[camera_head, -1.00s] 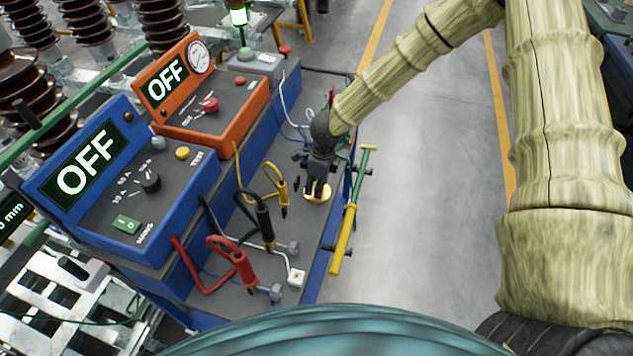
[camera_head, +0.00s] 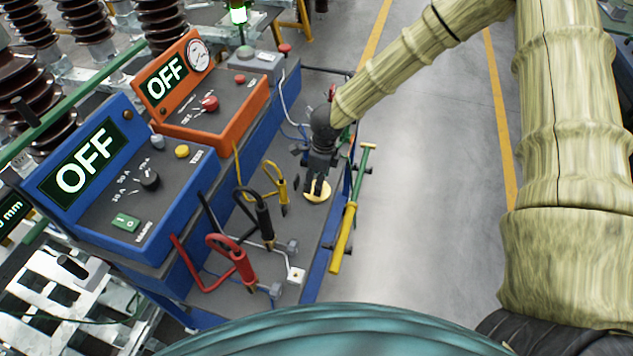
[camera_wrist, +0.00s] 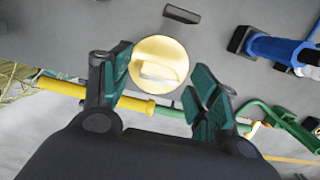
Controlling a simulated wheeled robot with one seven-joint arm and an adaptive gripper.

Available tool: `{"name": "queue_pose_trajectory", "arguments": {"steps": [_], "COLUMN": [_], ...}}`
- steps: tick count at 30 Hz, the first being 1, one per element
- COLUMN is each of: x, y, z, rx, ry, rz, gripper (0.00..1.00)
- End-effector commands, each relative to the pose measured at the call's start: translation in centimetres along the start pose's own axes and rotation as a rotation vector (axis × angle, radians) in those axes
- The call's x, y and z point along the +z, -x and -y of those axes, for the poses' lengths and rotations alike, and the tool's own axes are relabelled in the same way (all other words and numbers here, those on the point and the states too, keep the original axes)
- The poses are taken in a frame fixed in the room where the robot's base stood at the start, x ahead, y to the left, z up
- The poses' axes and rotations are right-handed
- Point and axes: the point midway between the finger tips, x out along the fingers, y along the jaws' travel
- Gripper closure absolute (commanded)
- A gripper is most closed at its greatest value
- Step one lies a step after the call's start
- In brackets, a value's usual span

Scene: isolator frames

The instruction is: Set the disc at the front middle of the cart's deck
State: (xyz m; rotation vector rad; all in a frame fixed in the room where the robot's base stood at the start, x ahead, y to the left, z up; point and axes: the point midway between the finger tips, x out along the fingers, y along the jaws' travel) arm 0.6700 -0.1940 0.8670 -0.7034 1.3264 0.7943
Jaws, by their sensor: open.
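The disc (camera_head: 325,194) is round and pale yellow and lies flat on the grey deck of the cart (camera_head: 312,236), near the deck's right edge in the head view. In the wrist view the disc (camera_wrist: 158,50) shows a raised pale grip across its middle. My gripper (camera_head: 317,188) is just above the disc in the head view, pointing down. In the wrist view my gripper (camera_wrist: 160,90) is open, its dark green finger pads apart, with the disc beyond and between the fingertips. I see no contact between the pads and the disc.
Clamps with black (camera_head: 264,220), red (camera_head: 240,260) and yellow (camera_head: 281,183) handles stand on the deck. A yellow and green pole (camera_head: 345,238) runs along the deck's right edge. A blue OFF unit (camera_head: 130,185) and an orange one (camera_head: 215,100) stand to the left.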

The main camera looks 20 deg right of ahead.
Motion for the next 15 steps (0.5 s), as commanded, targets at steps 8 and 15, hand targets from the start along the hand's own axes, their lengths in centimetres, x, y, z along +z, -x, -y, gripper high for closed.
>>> {"name": "queue_pose_trajectory", "arguments": {"steps": [8,15], "x": [0.1,0.0], "y": [4.4,8.0], "z": [0.1,0.1], "rx": [-0.002,-0.001], "ry": [-0.002,-0.001], "rz": [0.004,0.004], "gripper": [0.4,0.4]}}
